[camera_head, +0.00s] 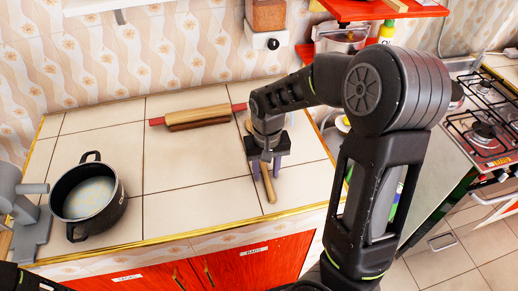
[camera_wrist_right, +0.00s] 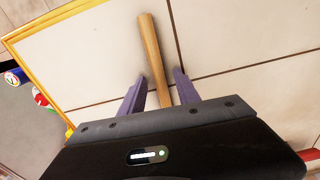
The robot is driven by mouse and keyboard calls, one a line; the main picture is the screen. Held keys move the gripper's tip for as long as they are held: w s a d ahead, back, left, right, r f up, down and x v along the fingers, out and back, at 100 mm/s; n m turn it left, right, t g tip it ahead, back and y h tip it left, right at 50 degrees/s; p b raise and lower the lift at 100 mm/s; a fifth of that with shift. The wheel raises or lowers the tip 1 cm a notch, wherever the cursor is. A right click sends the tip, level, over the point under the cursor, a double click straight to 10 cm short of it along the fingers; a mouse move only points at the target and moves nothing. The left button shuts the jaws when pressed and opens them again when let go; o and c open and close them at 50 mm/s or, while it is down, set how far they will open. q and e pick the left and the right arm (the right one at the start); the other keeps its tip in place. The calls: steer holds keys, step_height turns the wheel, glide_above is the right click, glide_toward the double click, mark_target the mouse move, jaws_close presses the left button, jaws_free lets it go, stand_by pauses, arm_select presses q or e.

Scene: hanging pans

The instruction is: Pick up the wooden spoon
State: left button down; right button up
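The wooden spoon (camera_head: 269,188) lies on the tiled counter (camera_head: 200,170), and its handle points toward the counter's front edge. My right gripper (camera_head: 266,168) is over it and hides its middle part. In the right wrist view the spoon's handle (camera_wrist_right: 152,48) runs between the two purple fingers of my right gripper (camera_wrist_right: 160,75). The fingers are apart, with a gap on each side of the handle. The spoon's far end is mostly hidden behind my right arm. My left gripper does not show; only a dark part of mine is at the lower left corner.
A rolling pin (camera_head: 200,117) with red handles lies behind and left of the spoon. A black pot (camera_head: 90,198) stands at the left, beside a grey object (camera_head: 28,225). A gas stove (camera_head: 488,125) is at the right. The middle of the counter is clear.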

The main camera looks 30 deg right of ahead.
jaws_close()
stand_by(0.5)
step_height(320, 180, up, 10)
steer(key=shift+b, duration=0.4)
stand_by(0.6)
